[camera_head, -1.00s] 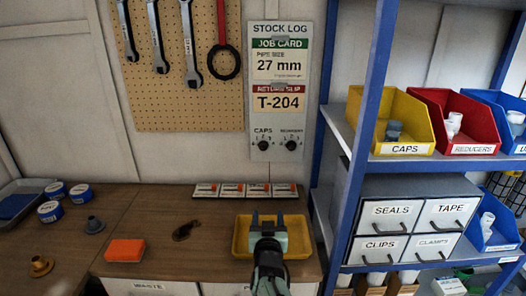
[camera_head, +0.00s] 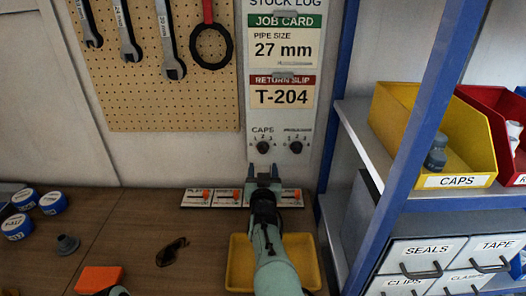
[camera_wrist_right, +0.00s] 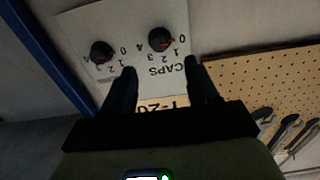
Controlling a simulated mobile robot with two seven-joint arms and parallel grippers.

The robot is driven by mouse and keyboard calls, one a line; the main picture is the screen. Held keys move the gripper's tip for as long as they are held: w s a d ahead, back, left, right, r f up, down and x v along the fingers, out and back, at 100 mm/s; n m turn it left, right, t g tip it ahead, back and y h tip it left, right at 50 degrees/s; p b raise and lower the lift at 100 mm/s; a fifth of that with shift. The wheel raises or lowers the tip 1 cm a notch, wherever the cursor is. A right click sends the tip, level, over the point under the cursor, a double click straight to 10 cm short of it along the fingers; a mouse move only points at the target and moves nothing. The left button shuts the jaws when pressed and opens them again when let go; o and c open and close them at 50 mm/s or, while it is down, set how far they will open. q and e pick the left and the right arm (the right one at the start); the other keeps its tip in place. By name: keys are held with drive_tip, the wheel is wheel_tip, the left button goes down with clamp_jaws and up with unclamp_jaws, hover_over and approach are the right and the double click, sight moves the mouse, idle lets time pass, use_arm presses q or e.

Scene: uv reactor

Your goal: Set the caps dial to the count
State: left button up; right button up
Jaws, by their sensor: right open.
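The caps dial (camera_head: 263,147) is a black knob on the stock log board (camera_head: 254,100), under the word CAPS. It also shows upside down in the wrist view (camera_wrist_right: 162,40), where its red mark points towards the 0. My right gripper (camera_head: 262,172) is open and empty, just below the dial in the head view and apart from it. In the wrist view its fingers (camera_wrist_right: 161,72) are spread below the dial. The yellow CAPS bin (camera_head: 458,182) on the shelf shows grey caps (camera_head: 436,156); its inside is partly hidden.
A second dial (camera_head: 296,147) is close on the right of the caps dial. A yellow tray (camera_head: 240,270) sits under my right arm. The blue shelf post (camera_head: 425,130) rises on the right.

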sight(263, 151)
drive_tip(key=w+p, duration=0.1)
drive_tip(key=w, duration=0.3)
drive_tip(key=w+p, duration=0.2)
drive_tip(key=w, duration=0.1)
drive_tip(key=shift+w+r, duration=0.2)
drive_tip(key=shift+w, duration=0.15)
drive_tip(key=shift+w+f, duration=0.25)
drive_tip(key=shift+w, duration=0.25)
use_arm(q)
drive_tip(key=w+r, duration=0.3)
drive_tip(key=r, duration=0.2)
drive_tip(key=shift+w, duration=0.3)
use_arm(e)
drive_tip(key=shift+s, duration=0.15)
drive_tip(key=c, duration=1)
drive_tip(key=shift+c, duration=0.2)
